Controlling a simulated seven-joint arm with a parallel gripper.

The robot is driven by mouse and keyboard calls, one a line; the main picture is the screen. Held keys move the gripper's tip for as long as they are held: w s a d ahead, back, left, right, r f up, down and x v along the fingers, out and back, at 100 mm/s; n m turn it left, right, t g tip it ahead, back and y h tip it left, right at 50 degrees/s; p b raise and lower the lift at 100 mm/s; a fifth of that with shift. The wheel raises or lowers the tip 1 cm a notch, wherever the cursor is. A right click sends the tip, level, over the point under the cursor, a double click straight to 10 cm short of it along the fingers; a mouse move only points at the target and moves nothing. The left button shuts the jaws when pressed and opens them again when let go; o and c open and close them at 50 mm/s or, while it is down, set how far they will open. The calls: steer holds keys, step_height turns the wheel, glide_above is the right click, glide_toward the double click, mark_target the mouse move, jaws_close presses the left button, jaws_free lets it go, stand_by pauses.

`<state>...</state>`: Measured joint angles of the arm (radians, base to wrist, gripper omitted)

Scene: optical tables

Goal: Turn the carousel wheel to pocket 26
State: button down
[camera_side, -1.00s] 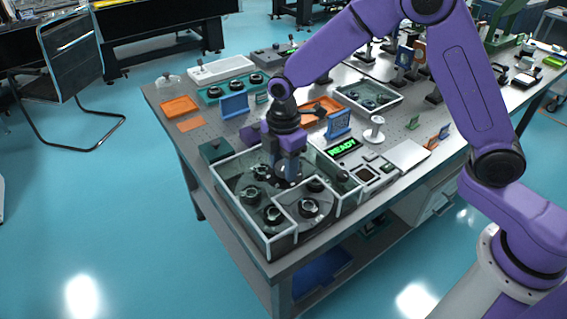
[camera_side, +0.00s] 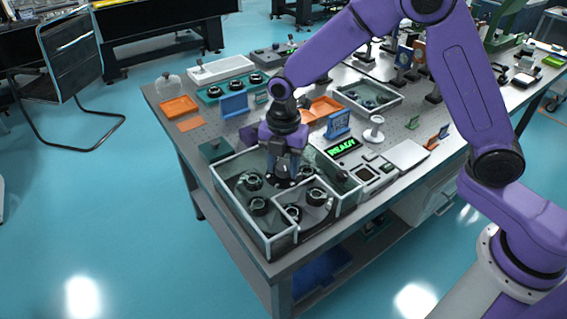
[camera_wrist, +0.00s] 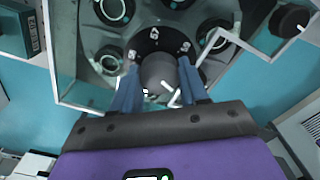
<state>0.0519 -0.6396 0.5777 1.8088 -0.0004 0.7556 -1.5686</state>
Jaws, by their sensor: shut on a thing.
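The carousel wheel (camera_wrist: 88,78) is a grey disc with several round pockets holding dark ringed parts (camera_wrist: 113,10). White numbers on the dark collar (camera_wrist: 155,38) around the knob are too small to read surely. In the side view my gripper (camera_side: 284,178) partly hides the hub and the rear pockets.
A display (camera_side: 342,147) reading READY in green stands behind the enclosure. A dark green box (camera_side: 214,150) sits at its left. A white-framed divider (camera_wrist: 258,50) crosses the wheel's right side. A dark round knob (camera_wrist: 289,20) is near the upper right of the wrist view.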

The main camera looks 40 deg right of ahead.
steer(key=shift+a+r+n, duration=0.1)
steer(key=shift+a+n, duration=0.05)
steer(key=shift+n, duration=2.25)
steer(key=c, duration=0.7)
jaws_free()
steer(key=shift+o, duration=0.6)
step_height(320, 180, up, 17)
steer(key=shift+r, duration=0.2)
steer(key=s+d+f+m, duration=0.2)
steer(key=s+d+m, duration=0.3)
steer(key=s, duration=0.4)
steer(key=s+d+f+m, duration=0.3)
steer(key=s+d+m, duration=0.2)
steer(key=s, duration=0.5)
steer(key=s+d+f+m, duration=0.3)
steer(key=s+d+m, duration=0.2)
steer(key=s, duration=0.5)
steer(key=shift+d+m, duration=0.3)
steer(key=shift+m, duration=0.7)
